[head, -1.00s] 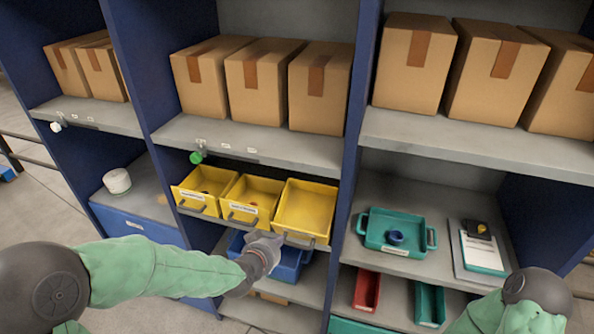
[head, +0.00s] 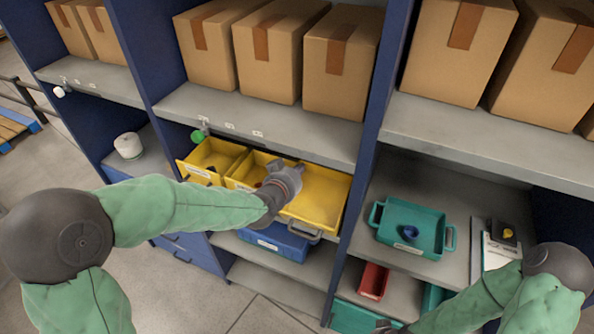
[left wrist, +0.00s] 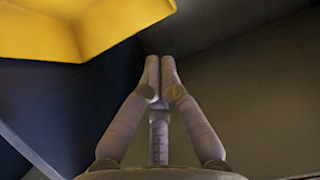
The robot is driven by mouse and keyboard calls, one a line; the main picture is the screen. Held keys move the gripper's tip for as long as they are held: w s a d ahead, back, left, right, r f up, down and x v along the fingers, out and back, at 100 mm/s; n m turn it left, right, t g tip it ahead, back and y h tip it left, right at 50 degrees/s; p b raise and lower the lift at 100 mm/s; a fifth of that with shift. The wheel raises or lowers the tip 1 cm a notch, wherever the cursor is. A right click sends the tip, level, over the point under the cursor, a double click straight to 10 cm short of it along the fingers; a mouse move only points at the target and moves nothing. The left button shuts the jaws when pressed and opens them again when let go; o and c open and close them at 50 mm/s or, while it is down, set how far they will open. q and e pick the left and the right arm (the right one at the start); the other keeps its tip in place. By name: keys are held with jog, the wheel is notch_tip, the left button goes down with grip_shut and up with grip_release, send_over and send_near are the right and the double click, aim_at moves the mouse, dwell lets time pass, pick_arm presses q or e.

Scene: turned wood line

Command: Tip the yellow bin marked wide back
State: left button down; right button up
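Three yellow bins stand side by side on the middle shelf: a left bin (head: 212,158), a middle bin (head: 246,170) and a wider-looking right bin (head: 318,197) with a grey front handle (head: 300,231). Their labels are too small to read, and the right bin's front is partly hidden by my arm. My left gripper (head: 287,176) appears in front of the middle and right bins, covering part of both. In the left wrist view its fingers (left wrist: 161,72) are together and empty, with a yellow bin (left wrist: 80,25) at upper left, apart from them. A dark tip of my right arm (head: 385,327) shows at the bottom edge.
A shelf with cardboard boxes (head: 281,50) lies close above the bins. A blue bin (head: 270,242) sits below them. A blue upright (head: 364,180) separates them from a teal tray (head: 410,228) with a blue item. A red bin (head: 373,281) is lower right.

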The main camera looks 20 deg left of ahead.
pick_arm(q)
jog(key=x, duration=0.6)
jog(key=shift+w, duration=0.3)
jog(key=shift+f, duration=0.15)
